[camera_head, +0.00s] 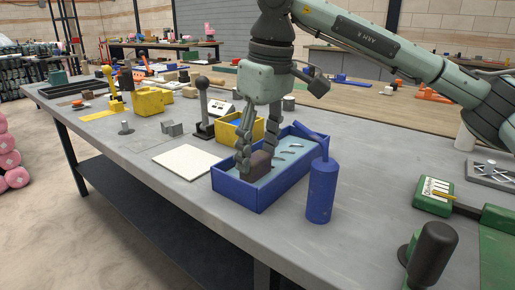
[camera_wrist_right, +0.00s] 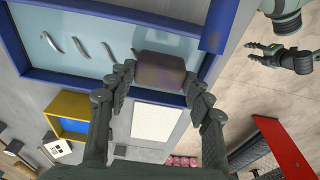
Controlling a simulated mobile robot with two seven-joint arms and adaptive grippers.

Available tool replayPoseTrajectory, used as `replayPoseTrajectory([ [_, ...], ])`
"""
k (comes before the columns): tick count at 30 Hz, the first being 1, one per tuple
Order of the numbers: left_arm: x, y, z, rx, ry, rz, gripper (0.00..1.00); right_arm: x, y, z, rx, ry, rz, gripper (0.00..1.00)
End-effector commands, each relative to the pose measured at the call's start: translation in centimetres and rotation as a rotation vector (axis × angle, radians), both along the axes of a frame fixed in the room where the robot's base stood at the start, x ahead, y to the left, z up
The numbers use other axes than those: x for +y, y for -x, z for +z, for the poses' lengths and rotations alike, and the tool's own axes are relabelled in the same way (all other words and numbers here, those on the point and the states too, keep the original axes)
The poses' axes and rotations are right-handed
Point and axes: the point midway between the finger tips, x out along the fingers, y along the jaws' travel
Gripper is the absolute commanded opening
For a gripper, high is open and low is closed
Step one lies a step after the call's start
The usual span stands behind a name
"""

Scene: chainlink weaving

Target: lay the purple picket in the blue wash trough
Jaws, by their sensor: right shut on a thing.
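The dull purple picket (camera_head: 261,164) is a short block between the fingers of my right gripper (camera_head: 258,158). That gripper points down and is shut on it, at the front-left end of the blue wash trough (camera_head: 240,200). In the right wrist view the picket (camera_wrist_right: 161,72) sits between the two fingertips (camera_wrist_right: 161,82) and overlaps the trough's rim (camera_wrist_right: 85,84). Whether it touches the trough floor, I cannot tell. Pale blue shows inside the trough with several curved light marks. My left gripper (camera_wrist_right: 284,58) shows in the wrist view, with its fingers apart and empty, away from the trough.
A blue cylinder (camera_head: 321,192) with an angled top stands against the trough's right side. A white flat panel (camera_head: 187,161) lies left of it, and a yellow bin (camera_head: 228,127) stands behind. A black-knobbed lever (camera_head: 203,108) is further back. Bare grey tabletop lies in front.

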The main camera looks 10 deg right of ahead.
Motion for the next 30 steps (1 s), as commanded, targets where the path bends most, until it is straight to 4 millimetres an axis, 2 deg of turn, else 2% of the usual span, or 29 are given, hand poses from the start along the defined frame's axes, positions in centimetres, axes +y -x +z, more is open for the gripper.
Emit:
replayPoseTrajectory([
  [13, 0.0, 0.0, -0.2, 0.001, 0.000, -0.001, 0.40, 0.0, 0.0, -0.1, 0.000, 0.000, 0.000, 0.20],
  [30, 0.0, 0.0, -0.9, 0.000, 0.000, 0.000, 0.40, 0.0, 0.0, -1.2, 0.000, 0.000, 0.000, 0.20],
])
